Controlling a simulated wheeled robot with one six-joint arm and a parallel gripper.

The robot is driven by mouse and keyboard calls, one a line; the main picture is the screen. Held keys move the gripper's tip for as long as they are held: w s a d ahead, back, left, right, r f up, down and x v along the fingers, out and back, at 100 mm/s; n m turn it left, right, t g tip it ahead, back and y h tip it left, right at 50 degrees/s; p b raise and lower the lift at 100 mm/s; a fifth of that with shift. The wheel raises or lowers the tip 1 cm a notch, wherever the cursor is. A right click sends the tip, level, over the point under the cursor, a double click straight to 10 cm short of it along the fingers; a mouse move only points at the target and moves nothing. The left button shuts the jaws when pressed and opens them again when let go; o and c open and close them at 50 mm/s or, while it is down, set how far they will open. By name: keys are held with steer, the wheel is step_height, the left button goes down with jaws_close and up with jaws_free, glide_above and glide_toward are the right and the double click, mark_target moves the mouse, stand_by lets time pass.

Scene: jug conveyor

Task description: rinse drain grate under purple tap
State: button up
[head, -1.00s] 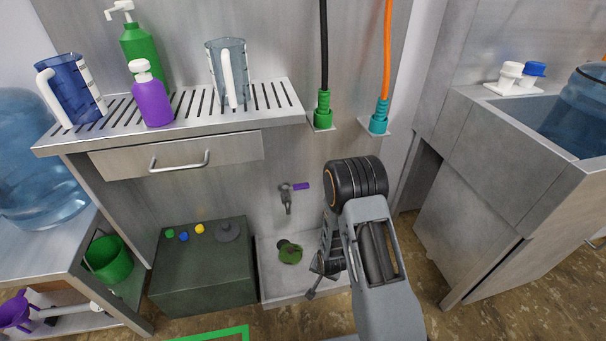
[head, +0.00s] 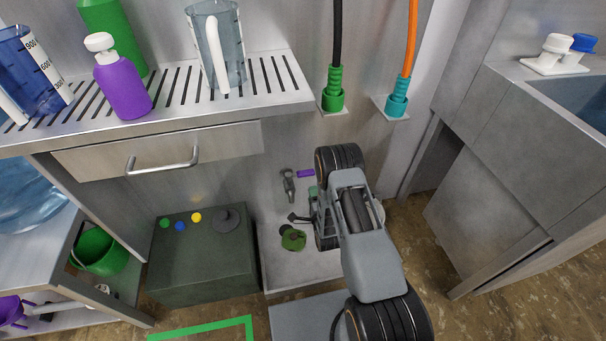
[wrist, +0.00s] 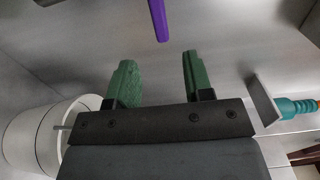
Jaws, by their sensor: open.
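The drain grate (head: 294,241) is a small round green, mottled disc low in the pale basin (head: 303,268). A dark round patch, perhaps the drain hole, shows at its upper left edge. The tap (head: 289,186) is on the wall above it, with a purple handle (head: 306,173) pointing right. In the wrist view the purple handle (wrist: 158,18) is beyond and between my fingertips. My gripper (wrist: 158,65) is open and empty, with its green fingers apart. In the head view my gripper is mostly hidden by my arm, close to the right of the tap.
A metal counter with a drawer (head: 160,150) overhangs on the left, bearing jugs and bottles. A dark green box (head: 205,265) stands left of the basin. Green (head: 333,95) and teal (head: 397,98) hose connectors are above. A white cylinder (wrist: 45,135) is at left in the wrist view.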

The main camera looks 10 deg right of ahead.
mark_target(307, 176)
steer(key=w+b, duration=0.2)
steer(key=w, duration=0.9)
steer(key=shift+w+a, duration=0.15)
steer(key=shift+w, duration=0.15)
steer(key=shift+c, duration=0.3)
jaws_close()
